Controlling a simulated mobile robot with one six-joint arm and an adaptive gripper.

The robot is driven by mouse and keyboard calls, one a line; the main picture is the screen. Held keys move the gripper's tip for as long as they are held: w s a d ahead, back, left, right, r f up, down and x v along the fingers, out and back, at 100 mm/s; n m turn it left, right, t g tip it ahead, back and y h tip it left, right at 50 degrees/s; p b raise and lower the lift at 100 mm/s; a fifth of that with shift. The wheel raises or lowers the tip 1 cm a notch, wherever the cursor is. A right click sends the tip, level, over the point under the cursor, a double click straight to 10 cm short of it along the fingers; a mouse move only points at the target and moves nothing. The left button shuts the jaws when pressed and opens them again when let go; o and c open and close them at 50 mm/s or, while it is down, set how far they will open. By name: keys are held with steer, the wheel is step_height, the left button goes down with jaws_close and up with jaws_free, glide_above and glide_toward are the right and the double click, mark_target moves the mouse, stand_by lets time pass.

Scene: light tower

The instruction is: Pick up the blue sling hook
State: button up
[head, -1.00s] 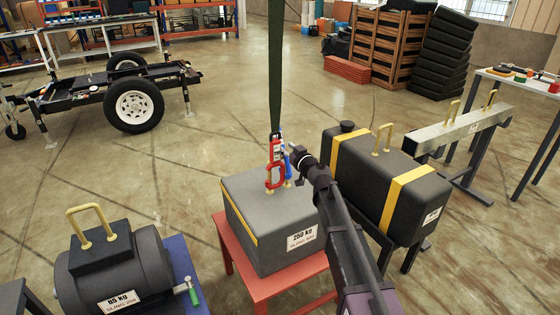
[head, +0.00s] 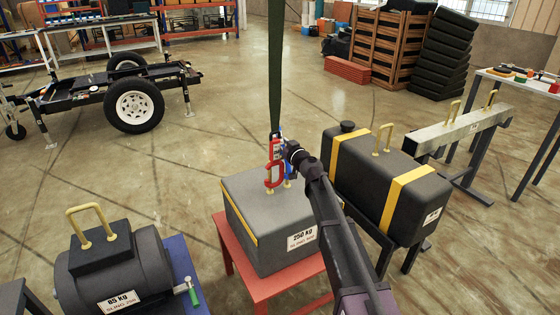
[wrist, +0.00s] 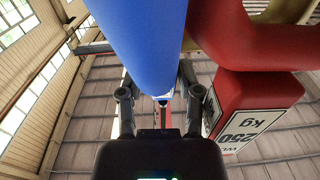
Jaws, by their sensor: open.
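The blue sling hook (head: 281,131) hangs beside a red hook (head: 274,172) at the lower end of a green sling, over the grey 250 KG block. In the head view most of the blue hook is hidden behind my gripper (head: 290,150). In the wrist view the blue hook (wrist: 145,40) fills the top middle, and its end reaches down between the fingertips of my gripper (wrist: 160,97). The fingers are open, one on each side of it. I cannot tell whether they touch it. The red hook (wrist: 255,105) is close on the right.
The green sling (head: 275,65) hangs down from above. The grey block (head: 265,240) stands on a red table (head: 280,286).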

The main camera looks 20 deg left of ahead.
jaws_close()
steer(key=shift+r, duration=0.1)
steer(key=shift+r+p, duration=1.8)
steer(key=shift+p, duration=0.15)
steer(key=v, duration=1.8)
steer(key=shift+w+f, duration=0.1)
